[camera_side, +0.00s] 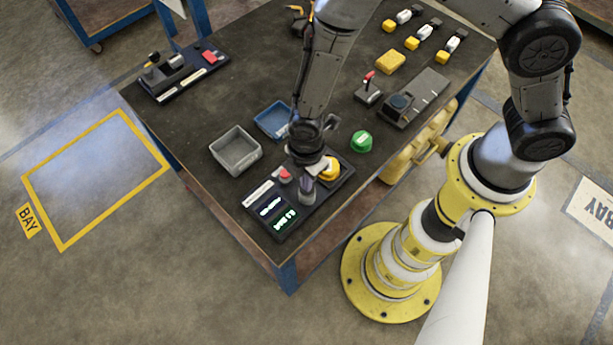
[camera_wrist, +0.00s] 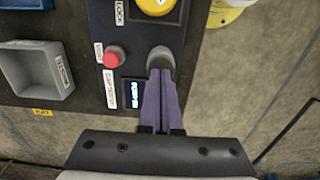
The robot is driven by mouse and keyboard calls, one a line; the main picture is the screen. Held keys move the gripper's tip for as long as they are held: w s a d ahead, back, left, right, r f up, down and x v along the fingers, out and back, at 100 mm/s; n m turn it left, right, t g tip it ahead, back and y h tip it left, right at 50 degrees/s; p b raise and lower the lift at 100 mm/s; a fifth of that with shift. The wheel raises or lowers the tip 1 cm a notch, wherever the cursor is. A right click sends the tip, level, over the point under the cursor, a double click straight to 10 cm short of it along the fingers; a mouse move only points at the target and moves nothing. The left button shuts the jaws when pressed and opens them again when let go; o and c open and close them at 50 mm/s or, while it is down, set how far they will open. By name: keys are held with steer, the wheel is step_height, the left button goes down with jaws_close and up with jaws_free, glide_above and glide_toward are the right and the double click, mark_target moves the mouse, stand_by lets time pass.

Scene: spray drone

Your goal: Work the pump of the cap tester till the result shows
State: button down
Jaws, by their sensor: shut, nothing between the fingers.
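The cap tester is a dark panel at the table's front corner (camera_side: 309,213); it also shows in the wrist view (camera_wrist: 125,28). It carries a yellow cap (camera_wrist: 156,5), a red button (camera_wrist: 114,57), a grey rounded knob that looks like the pump (camera_wrist: 160,53), and a small display with lit green text (camera_wrist: 134,94). The side view shows lit displays (camera_side: 285,219), too small to read surely. My gripper (camera_wrist: 160,72) is shut and empty, its fingertips over or against the knob's near side. Whether they touch, and how far the knob is pressed, I cannot tell.
A grey tray (camera_side: 214,154) and a blue tray (camera_side: 259,121) stand left of the tester. A green cap (camera_side: 361,142) stands behind it to the right. Other devices and yellow blocks (camera_side: 390,62) occupy the back. The table's front edge is close.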

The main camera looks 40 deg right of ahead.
steer(key=shift+s+f, duration=0.1)
steer(key=shift+f, duration=0.5)
step_height(320, 180, up, 15)
steer(key=shift+f, duration=0.2)
stand_by(0.9)
